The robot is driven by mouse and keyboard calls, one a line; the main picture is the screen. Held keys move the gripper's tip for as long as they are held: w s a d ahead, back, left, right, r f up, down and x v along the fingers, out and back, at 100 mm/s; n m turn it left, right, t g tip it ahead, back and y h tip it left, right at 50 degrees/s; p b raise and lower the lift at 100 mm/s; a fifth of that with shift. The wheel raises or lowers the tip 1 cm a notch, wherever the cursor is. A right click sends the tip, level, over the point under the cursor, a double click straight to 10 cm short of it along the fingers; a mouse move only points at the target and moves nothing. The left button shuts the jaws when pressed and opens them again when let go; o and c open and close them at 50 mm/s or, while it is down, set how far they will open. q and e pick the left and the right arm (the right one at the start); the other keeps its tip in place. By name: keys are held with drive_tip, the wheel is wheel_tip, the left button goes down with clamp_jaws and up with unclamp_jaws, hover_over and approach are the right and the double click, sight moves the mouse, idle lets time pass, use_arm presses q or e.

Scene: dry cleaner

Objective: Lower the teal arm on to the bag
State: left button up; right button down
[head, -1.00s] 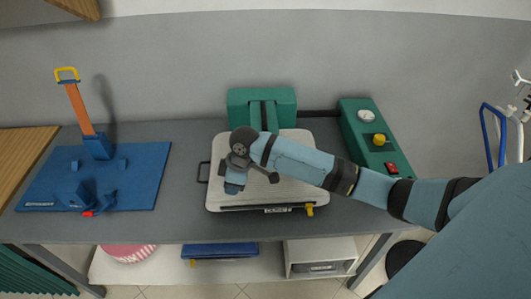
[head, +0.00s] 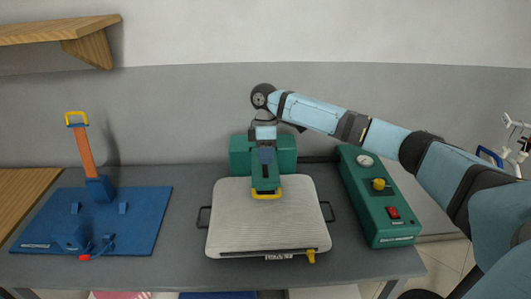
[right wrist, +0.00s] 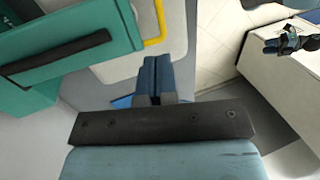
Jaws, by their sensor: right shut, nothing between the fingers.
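The teal arm (head: 265,181) reaches forward from the teal housing (head: 240,155) at the back of the middle machine. Its yellow handle (head: 266,196) is at its near end, over the far part of a pale ribbed bed (head: 268,228). Whether the arm is raised or touches the bed is hard to tell. No separate bag stands out on the bed. My right gripper (head: 265,158) is shut and empty, overlapping the teal arm in the head view. In the right wrist view its blue fingers (right wrist: 155,78) are together beside the yellow handle (right wrist: 158,22). My left gripper is out of view.
A blue base (head: 140,230) with an orange upright (head: 82,148) stands at the left. A teal control box (head: 380,205) with a yellow knob and red switch stands at the right. A wooden shelf (head: 60,30) juts out at the upper left. Bare grey tabletop (head: 190,225) separates the machines.

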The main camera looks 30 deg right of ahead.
sight(266, 197)
drive_tip(key=p+x, duration=0.1)
drive_tip(key=x, duration=0.8)
drive_tip(key=shift+s+f, duration=0.15)
drive_tip(key=shift+f, duration=0.2)
drive_tip(key=shift+f, duration=0.1)
drive_tip(key=shift+w+x, duration=0.15)
drive_tip(key=shift+x, duration=0.8)
drive_tip(key=shift+w+x, duration=0.15)
drive_tip(key=shift+x, duration=0.75)
drive_tip(key=shift+d+f, duration=0.1)
